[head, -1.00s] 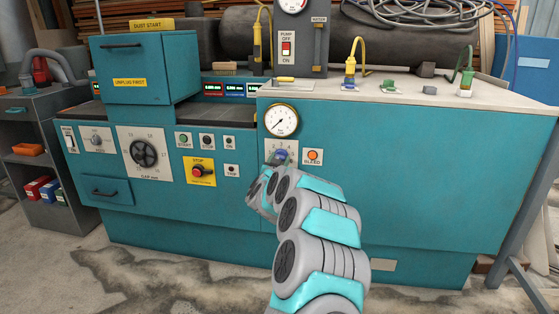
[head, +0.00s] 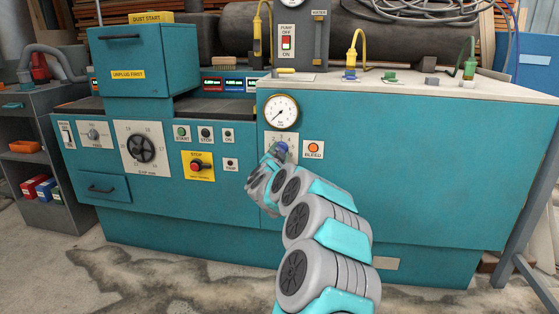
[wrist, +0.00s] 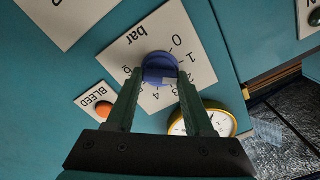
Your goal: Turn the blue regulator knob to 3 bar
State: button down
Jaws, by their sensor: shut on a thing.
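The blue regulator knob (wrist: 158,68) sits on a white scale plate (wrist: 180,28) marked "bar", with numbers around the knob. My gripper (wrist: 157,80) is shut on the knob, one finger on each side of it. In the head view the knob (head: 282,148) shows just above my gripper (head: 272,158), whose fingers are hard to make out there. The knob's pointer is not clear, so I cannot tell its setting. The round pressure gauge (head: 281,112) is above the knob; its reading is too small to tell.
The orange BLEED button (head: 313,148) is close to the right of the knob. To the left are the red STOP button (head: 196,167) on its yellow plate and a large dark dial (head: 142,149). The teal panel right of BLEED is clear.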

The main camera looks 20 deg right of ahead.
jog(key=shift+f+m+b, duration=0.15)
jog(key=shift+m+b, duration=3.9)
jog(key=shift+m, duration=1.05)
jog(key=shift+c, duration=1.4)
grip_release()
jog(key=shift+s, duration=0.1)
jog(key=v, duration=0.7)
jog(key=shift+s+a, duration=0.2)
jog(key=shift+s, duration=0.05)
